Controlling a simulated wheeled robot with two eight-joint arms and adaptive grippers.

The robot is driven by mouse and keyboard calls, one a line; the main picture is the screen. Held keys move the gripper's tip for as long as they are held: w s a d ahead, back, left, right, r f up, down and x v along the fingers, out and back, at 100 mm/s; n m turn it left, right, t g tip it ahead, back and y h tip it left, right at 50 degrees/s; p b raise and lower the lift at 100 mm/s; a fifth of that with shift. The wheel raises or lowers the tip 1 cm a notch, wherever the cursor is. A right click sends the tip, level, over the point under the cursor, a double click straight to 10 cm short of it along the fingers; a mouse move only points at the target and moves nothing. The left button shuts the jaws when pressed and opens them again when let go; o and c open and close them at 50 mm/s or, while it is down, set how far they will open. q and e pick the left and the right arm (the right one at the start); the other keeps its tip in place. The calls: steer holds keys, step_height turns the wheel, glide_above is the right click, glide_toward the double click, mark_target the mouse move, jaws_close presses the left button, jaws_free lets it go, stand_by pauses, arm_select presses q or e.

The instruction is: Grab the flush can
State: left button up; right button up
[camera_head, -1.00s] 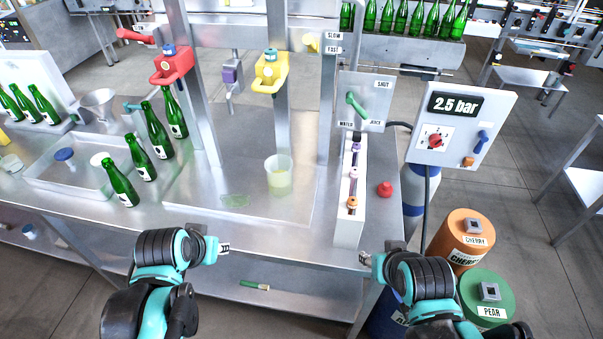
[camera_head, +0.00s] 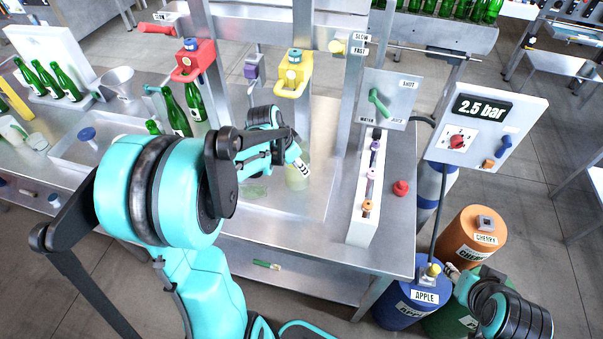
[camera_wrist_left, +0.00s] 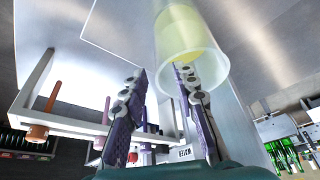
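The flush can appears to be the translucent cup (camera_head: 298,178) with pale yellow liquid on the steel worktop, partly hidden behind my left gripper (camera_head: 296,160). In the left wrist view the cup (camera_wrist_left: 188,35) is at the top, just beyond the fingertips. My left gripper (camera_wrist_left: 162,75) shows two separate fingers with a gap between them. The right-hand finger overlaps the cup's rim in the picture; I cannot tell whether it touches. My right gripper (camera_head: 455,272) is at lower right by the kegs, too small to read.
A yellow tap (camera_head: 292,75) and a red tap (camera_head: 193,62) hang above the worktop. A white rack (camera_head: 364,222) with several coloured pieces stands right of the cup, with a red knob (camera_head: 401,187) beyond. Green bottles (camera_head: 195,102) stand left. An apple keg (camera_head: 405,305) is below right.

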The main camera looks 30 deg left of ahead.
arm_select(q)
steer(key=b+x, duration=0.1)
steer(key=x, duration=0.3)
steer(key=shift+w+d+f, duration=0.1)
steer(key=shift+d+f, duration=0.1)
steer(key=shift+f, duration=0.15)
steer(key=shift+c, duration=0.4)
jaws_close()
steer(key=shift+r, duration=0.1)
